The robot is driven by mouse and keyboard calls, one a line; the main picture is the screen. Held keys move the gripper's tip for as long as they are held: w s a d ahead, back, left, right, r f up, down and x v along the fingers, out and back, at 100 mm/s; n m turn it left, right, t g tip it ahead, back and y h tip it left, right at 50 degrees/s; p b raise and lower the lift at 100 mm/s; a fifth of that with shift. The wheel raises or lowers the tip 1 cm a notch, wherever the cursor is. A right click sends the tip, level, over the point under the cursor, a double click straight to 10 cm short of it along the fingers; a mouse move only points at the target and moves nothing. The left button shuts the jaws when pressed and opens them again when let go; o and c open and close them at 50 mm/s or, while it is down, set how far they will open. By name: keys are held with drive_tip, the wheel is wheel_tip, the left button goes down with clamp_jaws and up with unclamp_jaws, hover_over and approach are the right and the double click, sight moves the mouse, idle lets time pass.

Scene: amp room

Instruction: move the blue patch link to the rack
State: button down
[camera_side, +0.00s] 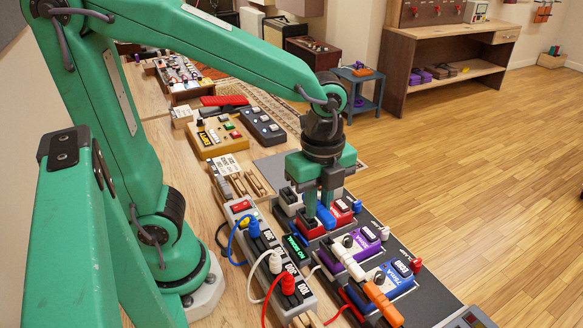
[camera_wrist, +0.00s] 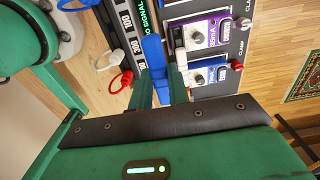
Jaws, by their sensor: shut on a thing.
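The blue patch link (camera_side: 325,216) is between the fingers of my gripper (camera_side: 318,212), low over the dark pedalboard (camera_side: 433,294) among the pedals. In the wrist view the link (camera_wrist: 153,52) is a long blue bar. Its near end lies between my two green fingers (camera_wrist: 162,88), which are shut on it. I cannot tell whether it still touches a pedal. A small wooden slotted stand (camera_side: 254,185) lies behind the gripper in the side view; it may be the rack, but I cannot tell for sure.
A power strip (camera_side: 262,243) with blue, white and red plugs runs beside the pedalboard. A white link (camera_side: 343,262) and an orange link (camera_side: 382,302) lie by the purple pedal (camera_side: 361,241) and blue pedal (camera_side: 394,280).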

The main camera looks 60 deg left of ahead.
drive_tip(key=w+a+f, duration=0.1)
drive_tip(key=w+a, duration=0.3)
drive_tip(key=a, duration=0.4)
hover_over(255, 180)
wheel_tip(255, 180, down, 5)
drive_tip(key=shift+r, duration=0.15)
drive_tip(key=shift+f, duration=3.45)
drive_tip(key=shift+f, duration=1.05)
idle(0.6)
drive_tip(key=c, duration=1.3)
unclamp_jaws()
